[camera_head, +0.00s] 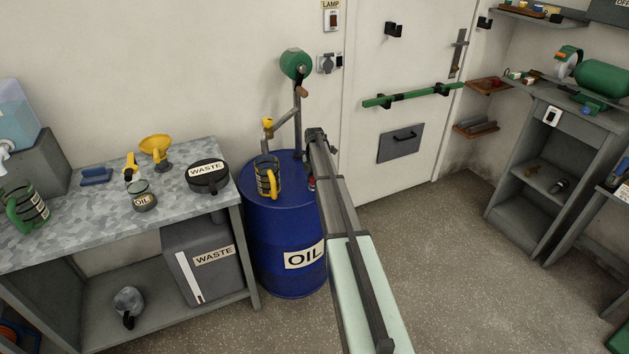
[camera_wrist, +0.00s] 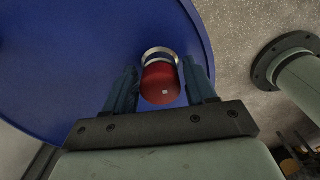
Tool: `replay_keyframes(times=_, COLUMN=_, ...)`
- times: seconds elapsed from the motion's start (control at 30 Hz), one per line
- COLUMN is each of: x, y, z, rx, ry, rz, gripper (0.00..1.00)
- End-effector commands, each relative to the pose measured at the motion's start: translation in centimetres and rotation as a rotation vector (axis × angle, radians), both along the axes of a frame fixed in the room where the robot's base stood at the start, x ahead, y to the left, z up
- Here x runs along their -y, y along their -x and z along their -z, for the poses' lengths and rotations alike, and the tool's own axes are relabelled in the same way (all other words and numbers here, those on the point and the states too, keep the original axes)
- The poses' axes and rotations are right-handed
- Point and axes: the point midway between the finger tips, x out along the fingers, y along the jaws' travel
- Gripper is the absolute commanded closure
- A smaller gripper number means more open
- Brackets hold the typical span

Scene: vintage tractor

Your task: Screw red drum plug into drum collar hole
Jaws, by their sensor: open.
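The red drum plug (camera_wrist: 161,84) is between the two fingers of my open gripper (camera_wrist: 160,66) in the wrist view, with gaps visible on both sides. A pale metal drum collar (camera_wrist: 160,51) shows as a ring at the plug's far edge. I cannot tell how deep the plug sits in the collar hole. The blue oil drum (camera_wrist: 70,60) fills the background. In the head view the drum (camera_head: 280,235) stands beside the bench, and a bit of the red plug (camera_head: 311,184) shows at my arm's left edge. My fingers are hidden there.
A mug with a yellow handle (camera_head: 267,177) and a hand pump (camera_head: 297,110) are on the drum top, left of my arm. The grey bench (camera_head: 105,215) holds a round waste can (camera_head: 208,176) and a yellow funnel (camera_head: 156,148). Floor to the right is clear.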

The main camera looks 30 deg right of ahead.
Motion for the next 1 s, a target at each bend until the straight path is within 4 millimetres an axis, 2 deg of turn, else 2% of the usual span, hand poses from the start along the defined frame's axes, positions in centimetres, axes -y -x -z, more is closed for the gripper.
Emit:
replay_keyframes(times=0.13, x=0.00, y=-0.02, z=0.00, rx=0.000, ry=0.000, rz=-0.059, gripper=0.44)
replay_keyframes(times=0.4, x=-0.01, y=-0.03, z=0.00, rx=0.000, ry=0.000, rz=-0.072, gripper=0.44)
replay_keyframes(times=0.67, x=-0.02, y=-0.05, z=0.00, rx=0.000, ry=0.000, rz=-0.205, gripper=0.44)
replay_keyframes(times=1.0, x=-0.02, y=-0.06, z=0.00, rx=0.000, ry=0.000, rz=-0.245, gripper=0.44)
